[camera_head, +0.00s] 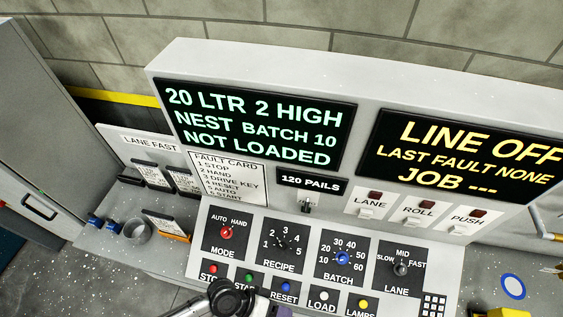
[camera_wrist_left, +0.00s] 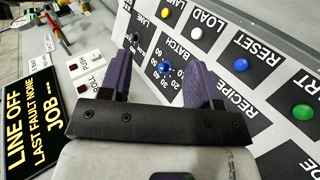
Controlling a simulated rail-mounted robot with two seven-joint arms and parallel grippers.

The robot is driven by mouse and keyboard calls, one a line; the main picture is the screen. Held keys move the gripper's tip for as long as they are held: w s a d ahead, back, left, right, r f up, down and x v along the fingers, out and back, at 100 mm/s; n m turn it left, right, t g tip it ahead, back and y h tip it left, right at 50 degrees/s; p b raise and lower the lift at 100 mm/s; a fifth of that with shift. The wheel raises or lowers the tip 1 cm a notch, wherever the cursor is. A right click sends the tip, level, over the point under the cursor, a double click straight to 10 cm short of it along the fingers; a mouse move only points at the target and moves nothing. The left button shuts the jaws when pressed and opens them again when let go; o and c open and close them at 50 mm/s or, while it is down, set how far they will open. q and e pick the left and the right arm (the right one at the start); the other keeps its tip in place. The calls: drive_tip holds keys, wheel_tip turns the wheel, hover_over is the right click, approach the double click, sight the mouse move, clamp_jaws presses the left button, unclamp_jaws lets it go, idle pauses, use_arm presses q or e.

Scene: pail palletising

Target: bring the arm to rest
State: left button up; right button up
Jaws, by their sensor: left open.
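My left gripper (camera_wrist_left: 163,62) is open in the left wrist view, with two purple fingers apart. In the head view only a small part of my left arm and a purple finger (camera_head: 285,311) show at the bottom edge. The blue BATCH knob (camera_head: 342,258) is on the sloped control panel. In the left wrist view the BATCH knob (camera_wrist_left: 165,68) appears between the fingers; I cannot tell how far beyond them it lies. Nothing is seen held. My right gripper is out of view.
The panel also has the red MODE knob (camera_head: 226,232), RECIPE knob (camera_head: 284,244), LANE knob (camera_head: 401,268) and several push buttons. A green-text screen (camera_head: 254,125) reads NOT LOADED; a yellow-text screen (camera_head: 470,155) reads LINE OFF. A grey cabinet (camera_head: 40,110) stands at left.

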use_arm(q)
drive_tip(key=w+a+r+m+t+y, duration=0.1)
drive_tip(key=w+a+r+t+y, duration=0.3)
drive_tip(key=a+r, duration=0.35)
drive_tip(key=w+a+r+m+t+y, duration=0.1)
drive_tip(key=w+a+r+t+y, duration=0.2)
drive_tip(key=a+r+t+y, duration=0.4)
drive_tip(key=s+a+f+n+g, duration=0.2)
drive_tip(key=s+a+f, duration=0.1)
drive_tip(key=s, duration=0.5)
drive_tip(key=s+a+f+n+g, duration=0.2)
drive_tip(key=s+a+f+g, duration=0.1)
drive_tip(key=s+f, duration=0.2)
drive_tip(key=s, duration=0.2)
drive_tip(key=shift+s+f+g, duration=0.15)
drive_tip(key=shift+s+g, duration=0.15)
drive_tip(key=shift+s, duration=0.05)
drive_tip(key=shift+a, duration=0.1)
